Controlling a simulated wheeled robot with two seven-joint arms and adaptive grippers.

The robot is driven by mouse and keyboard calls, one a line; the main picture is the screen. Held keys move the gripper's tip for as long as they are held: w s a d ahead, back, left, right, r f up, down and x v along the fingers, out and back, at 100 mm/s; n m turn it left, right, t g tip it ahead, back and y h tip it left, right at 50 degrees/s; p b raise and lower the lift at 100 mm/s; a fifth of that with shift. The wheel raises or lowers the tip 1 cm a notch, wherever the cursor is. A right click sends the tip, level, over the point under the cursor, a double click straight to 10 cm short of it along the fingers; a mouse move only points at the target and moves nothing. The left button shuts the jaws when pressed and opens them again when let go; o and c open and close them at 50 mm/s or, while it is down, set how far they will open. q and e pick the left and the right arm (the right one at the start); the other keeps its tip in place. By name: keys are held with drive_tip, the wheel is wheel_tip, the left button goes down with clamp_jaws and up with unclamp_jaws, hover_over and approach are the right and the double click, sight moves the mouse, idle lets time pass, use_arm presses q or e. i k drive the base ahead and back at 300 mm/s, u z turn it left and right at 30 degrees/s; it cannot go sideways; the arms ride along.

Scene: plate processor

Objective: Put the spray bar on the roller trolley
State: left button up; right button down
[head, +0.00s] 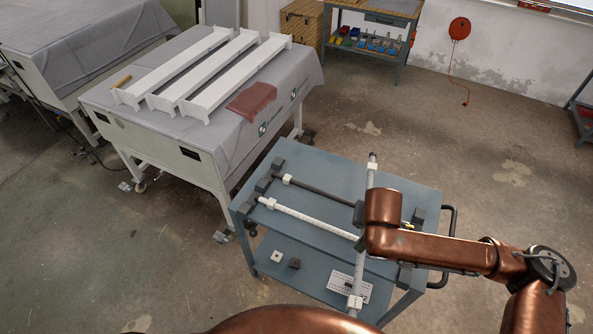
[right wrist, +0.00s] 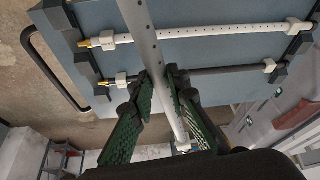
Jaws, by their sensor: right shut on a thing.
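My right gripper (head: 360,240) is shut on a perforated grey-white spray bar (head: 371,180), gripping it partway along. The bar has white blocks near its ends. It spans the blue roller trolley (head: 318,168), crossing above the two bars there; its exact height is unclear. In the right wrist view the held bar (right wrist: 150,40) runs between the green-padded fingers (right wrist: 166,88). On the trolley top, a white perforated bar (head: 310,221) and a dark bar (head: 322,193) lie side by side in dark holder blocks. My arm hides their right ends in the head view. My left gripper is out of view.
A cloth-covered machine (head: 190,140) with white troughs (head: 215,75) and a red cloth (head: 252,101) stands left of the trolley. The trolley's handle (head: 450,230) is on its right. Floor to the right is clear.

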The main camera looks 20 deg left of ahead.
sight(351, 175)
drive_tip(key=u, duration=0.65)
drive_tip(key=i, duration=1)
drive_tip(key=u, duration=0.05)
